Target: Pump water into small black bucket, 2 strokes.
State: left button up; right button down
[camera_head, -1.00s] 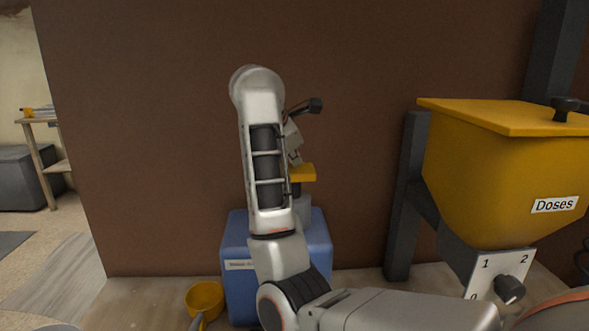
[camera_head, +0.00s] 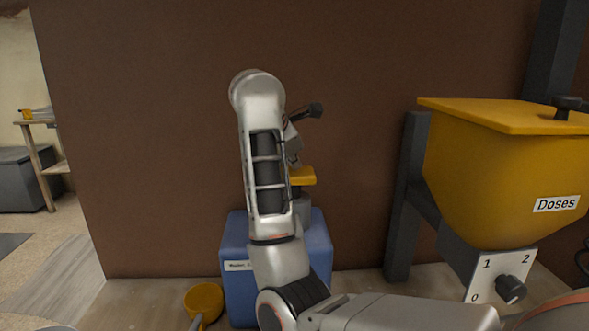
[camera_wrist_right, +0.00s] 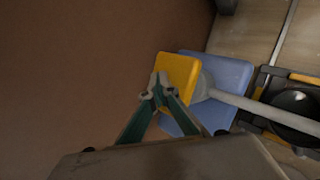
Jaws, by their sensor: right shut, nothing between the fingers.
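A long pale spout (camera_wrist_right: 265,108) runs right from the pump over a dark round-topped object (camera_wrist_right: 297,104); I cannot tell whether this is the small black bucket. My left gripper is out of view.
A yellow hopper (camera_head: 490,170) labelled Doses, with a dial (camera_head: 510,289), stands at the right beside a dark post (camera_head: 405,200). A yellow scoop (camera_head: 204,299) lies left of the container. A wooden table (camera_head: 40,150) stands far left.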

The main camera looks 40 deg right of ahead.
aim_at(294, 172)
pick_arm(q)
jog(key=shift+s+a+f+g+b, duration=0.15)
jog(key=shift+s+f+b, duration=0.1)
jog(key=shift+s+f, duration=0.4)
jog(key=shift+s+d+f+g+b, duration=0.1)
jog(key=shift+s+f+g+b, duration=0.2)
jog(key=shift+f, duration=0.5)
pick_arm(e)
jog(key=shift+w+f, duration=0.1)
jog(key=shift+f, duration=1.4)
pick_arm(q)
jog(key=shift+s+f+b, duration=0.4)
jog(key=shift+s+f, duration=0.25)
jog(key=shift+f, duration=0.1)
pick_arm(e)
jog(key=shift+f, duration=1.15)
jog(key=shift+w+r+p, duration=0.2)
jog(key=shift+r+p, duration=0.95)
jog(key=shift+r, duration=1.7)
jog(key=shift+s+r, duration=0.1)
jog(key=shift+r, duration=0.45)
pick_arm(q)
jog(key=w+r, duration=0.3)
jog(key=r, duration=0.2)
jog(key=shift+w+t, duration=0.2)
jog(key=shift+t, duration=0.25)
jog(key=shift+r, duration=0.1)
pick_arm(e)
jog(key=shift+r, duration=0.1)
